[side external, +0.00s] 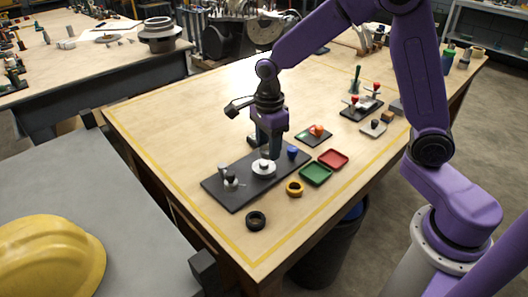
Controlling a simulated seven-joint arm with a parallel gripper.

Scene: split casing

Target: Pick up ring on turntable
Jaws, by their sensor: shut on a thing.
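The turntable (263,170) is a pale round disc on a dark base plate (229,192) near the middle of the table. My gripper (264,154) points down directly over it, with its fingertips close to the top of the disc. It is shut on the ring at the turntable's centre. The ring itself is small and mostly hidden by the fingers. I cannot tell whether it is still touching the disc.
On the base plate are a small metal fixture (230,180) and a blue piece (292,152). A black ring (256,221) and yellow ring (295,188) lie on the table. Green (316,174) and red (333,159) trays stand right. The table's left part is clear.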

